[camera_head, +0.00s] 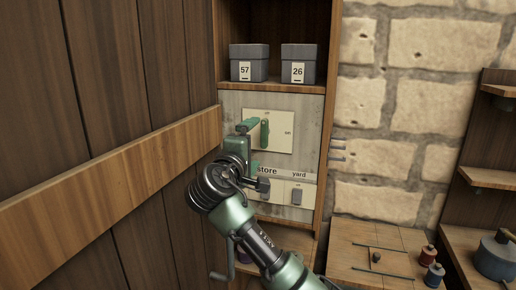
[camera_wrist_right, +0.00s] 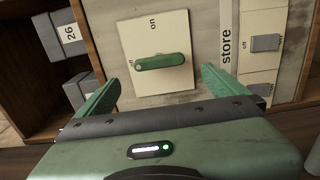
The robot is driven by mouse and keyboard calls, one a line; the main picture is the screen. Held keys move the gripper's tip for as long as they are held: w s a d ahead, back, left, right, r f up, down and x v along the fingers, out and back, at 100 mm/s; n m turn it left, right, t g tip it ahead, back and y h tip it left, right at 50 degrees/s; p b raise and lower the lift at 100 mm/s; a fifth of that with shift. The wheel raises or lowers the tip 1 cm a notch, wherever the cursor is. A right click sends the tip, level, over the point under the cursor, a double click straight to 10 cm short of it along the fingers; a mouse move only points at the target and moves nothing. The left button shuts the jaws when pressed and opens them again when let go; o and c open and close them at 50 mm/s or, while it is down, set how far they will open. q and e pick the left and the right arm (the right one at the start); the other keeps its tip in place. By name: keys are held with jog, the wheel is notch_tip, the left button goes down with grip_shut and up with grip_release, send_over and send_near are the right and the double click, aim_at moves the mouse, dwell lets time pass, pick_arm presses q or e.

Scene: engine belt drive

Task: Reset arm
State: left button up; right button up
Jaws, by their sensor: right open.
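My right gripper (camera_head: 252,152) is in front of the grey control panel (camera_head: 310,150), seen from behind in the head view. In the right wrist view its green fingers (camera_wrist_right: 160,92) are spread wide with nothing between them. A green lever (camera_head: 264,134) sits on a cream plate (camera_head: 283,144) marked "off" at the top and "on" at the right. The lever stands upright, its end by "off". The lever also shows in the right wrist view (camera_wrist_right: 160,62), just beyond the fingers and apart from them. My left gripper is out of view.
Below the plate are labels "store" and "yard" with a grey switch (camera_head: 297,196). Two grey boxes, "57" (camera_head: 248,68) and "26" (camera_head: 298,70), stand on the shelf above. A wooden rail (camera_head: 110,180) crosses the left. A bench (camera_head: 350,245) with spools is at lower right.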

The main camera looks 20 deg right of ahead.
jog(key=shift+s+a, duration=0.2)
jog(key=shift+s, duration=0.15)
